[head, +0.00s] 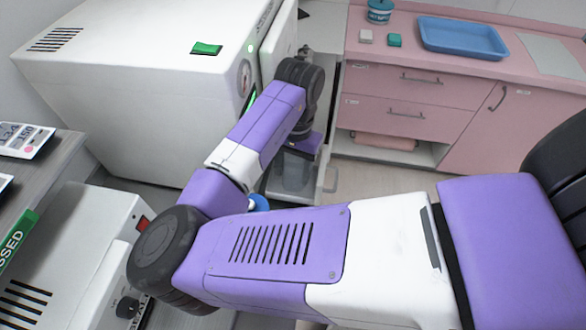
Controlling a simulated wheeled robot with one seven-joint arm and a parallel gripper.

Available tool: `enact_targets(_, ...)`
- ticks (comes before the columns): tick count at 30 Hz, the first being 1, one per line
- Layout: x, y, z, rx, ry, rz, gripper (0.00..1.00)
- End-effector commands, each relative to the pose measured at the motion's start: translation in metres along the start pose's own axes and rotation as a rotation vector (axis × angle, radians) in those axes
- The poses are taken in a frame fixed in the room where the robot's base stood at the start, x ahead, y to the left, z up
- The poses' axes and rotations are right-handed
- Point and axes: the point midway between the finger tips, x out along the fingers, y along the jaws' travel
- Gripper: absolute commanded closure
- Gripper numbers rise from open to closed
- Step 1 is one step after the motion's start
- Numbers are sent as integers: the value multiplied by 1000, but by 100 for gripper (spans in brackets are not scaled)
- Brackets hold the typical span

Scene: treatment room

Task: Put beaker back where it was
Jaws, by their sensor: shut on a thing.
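My gripper (304,146) is at the far end of my purple and white arm, pointing down in front of the white machine. Its fingers are mostly hidden by my wrist. A clear, greyish beaker (292,172) shows just below it, and my gripper is shut on it. The beaker looks upright. Its rim is partly covered by the gripper, and I cannot tell whether its base touches anything.
The white machine (140,75) has its door (279,45) standing open beside my wrist. A pink counter (420,55) with a blue tray (462,38) stands at the back right. A white device (75,245) with a red switch is at lower left, close to my elbow.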

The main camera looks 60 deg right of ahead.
Motion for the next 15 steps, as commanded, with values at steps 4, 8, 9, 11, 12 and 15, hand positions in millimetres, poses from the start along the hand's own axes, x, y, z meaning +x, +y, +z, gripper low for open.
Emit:
enact_targets(4, 4, 0, 0, 0, 0, 0, 90)
enact_targets(8, 3, 0, 0, 0, 0, 0, 28)
enact_targets(9, 3, 0, 0, 0, 0, 0, 26)
enact_targets(11, 3, 0, 0, 0, 0, 0, 26)
enact_targets(12, 3, 0, 0, 0, 0, 0, 26)
enact_targets(15, 3, 0, 0, 0, 0, 0, 26)
